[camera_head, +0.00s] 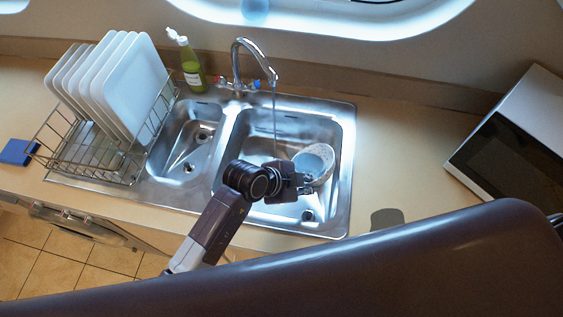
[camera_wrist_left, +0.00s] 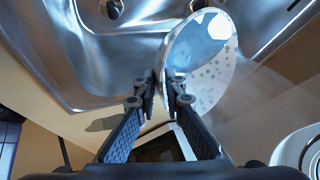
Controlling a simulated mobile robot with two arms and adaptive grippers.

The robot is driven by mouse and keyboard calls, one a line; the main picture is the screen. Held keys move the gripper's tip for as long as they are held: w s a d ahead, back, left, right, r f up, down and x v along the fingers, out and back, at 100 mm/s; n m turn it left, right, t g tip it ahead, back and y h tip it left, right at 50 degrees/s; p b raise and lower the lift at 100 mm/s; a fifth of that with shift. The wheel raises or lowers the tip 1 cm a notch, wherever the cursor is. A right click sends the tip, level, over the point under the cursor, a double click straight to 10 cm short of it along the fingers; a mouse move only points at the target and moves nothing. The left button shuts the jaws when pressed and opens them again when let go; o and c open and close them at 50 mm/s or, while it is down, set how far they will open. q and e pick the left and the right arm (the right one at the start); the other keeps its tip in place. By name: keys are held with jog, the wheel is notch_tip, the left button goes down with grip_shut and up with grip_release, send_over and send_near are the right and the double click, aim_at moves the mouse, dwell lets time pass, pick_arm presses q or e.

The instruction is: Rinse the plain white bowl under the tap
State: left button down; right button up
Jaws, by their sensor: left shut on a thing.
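A white bowl (camera_head: 318,158) is held tilted over the large right basin (camera_head: 342,130) of the steel sink. My left gripper (camera_head: 302,180) is shut on its rim. In the left wrist view, the fingertips (camera_wrist_left: 163,90) pinch the edge of the bowl (camera_wrist_left: 208,75), whose inside shows grey spots and a bluish patch; I cannot tell whether these are dirt, water or reflection. The tap (camera_head: 255,46) is running, and a thin water stream (camera_head: 274,120) falls left of the bowl, seemingly apart from it. My right gripper is not in view.
A wire rack (camera_head: 75,160) with several white plates (camera_head: 125,85) stands left of the sink. A green bottle (camera_head: 190,65) stands behind the small basin. A blue sponge (camera_head: 17,152) lies far left. A microwave-like box (camera_head: 520,140) stands right. The counter right of the sink is mostly clear.

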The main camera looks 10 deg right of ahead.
pick_arm(q)
jog(key=shift+w+a+r+h, duration=0.25)
jog(key=shift+r+h, duration=0.05)
jog(key=shift+r, duration=0.05)
jog(key=shift+w+a+r+n+g+h, duration=0.3)
jog(key=shift+a+r+g+h, duration=0.1)
jog(key=shift+r+g+h, duration=0.1)
dwell(0.5)
jog(key=shift+w+a+r+h+b, duration=0.2)
jog(key=shift+a+h+b, duration=0.05)
jog(key=shift+h+b, duration=0.15)
